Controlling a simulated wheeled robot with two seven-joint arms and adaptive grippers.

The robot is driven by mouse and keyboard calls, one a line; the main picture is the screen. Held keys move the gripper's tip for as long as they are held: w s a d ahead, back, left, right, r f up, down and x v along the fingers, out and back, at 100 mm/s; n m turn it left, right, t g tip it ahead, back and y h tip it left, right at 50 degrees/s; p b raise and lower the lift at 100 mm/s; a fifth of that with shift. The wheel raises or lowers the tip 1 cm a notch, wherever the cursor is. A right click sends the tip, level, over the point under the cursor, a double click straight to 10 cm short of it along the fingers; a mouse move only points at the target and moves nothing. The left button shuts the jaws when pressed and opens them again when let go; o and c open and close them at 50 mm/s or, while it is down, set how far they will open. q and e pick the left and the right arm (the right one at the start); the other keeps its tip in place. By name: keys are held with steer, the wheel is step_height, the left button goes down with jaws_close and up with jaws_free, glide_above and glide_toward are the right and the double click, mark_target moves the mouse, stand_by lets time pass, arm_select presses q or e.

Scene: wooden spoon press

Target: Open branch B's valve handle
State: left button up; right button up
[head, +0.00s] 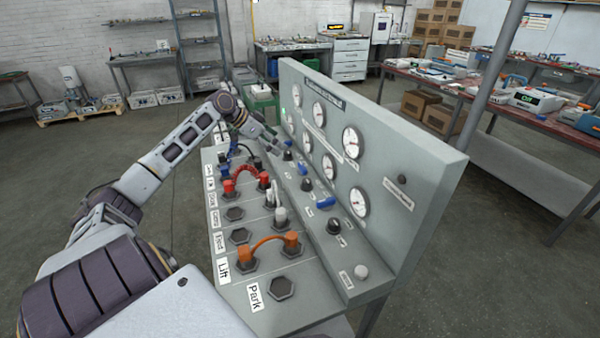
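A grey control panel (420,165) stands in front of me with round white gauges on its upright face. Blue valve handles show low on the panel, one near the middle (325,203) and one farther back (304,168). Black knobs sit beside them, such as the nearest one (334,226). The branch labels are too small to read, so I cannot tell which handle is branch B's. My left gripper (264,138) is over the far end of the console, close to the panel's face. Its fingertips are too small to judge, and anything behind it is hidden. My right gripper is out of view.
The sloped console carries a red hose (246,170), an orange hose (268,239), a white connector (280,215) and several empty sockets, such as the Park one (281,288). A pole (496,75) and a cluttered workbench (510,115) stand at the right. Open floor lies at the left.

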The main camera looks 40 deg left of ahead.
arm_select(q)
steer(key=shift+f+b, duration=1.15)
steer(key=shift+f, duration=0.3)
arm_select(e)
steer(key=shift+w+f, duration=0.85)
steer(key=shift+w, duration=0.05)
arm_select(q)
steer(key=shift+w, duration=0.15)
glide_toward(301, 165)
steer(key=shift+x, duration=4.75)
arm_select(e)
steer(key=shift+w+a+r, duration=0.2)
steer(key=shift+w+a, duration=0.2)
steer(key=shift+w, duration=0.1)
arm_select(q)
steer(key=shift+d+f, duration=0.1)
steer(key=c, duration=1)
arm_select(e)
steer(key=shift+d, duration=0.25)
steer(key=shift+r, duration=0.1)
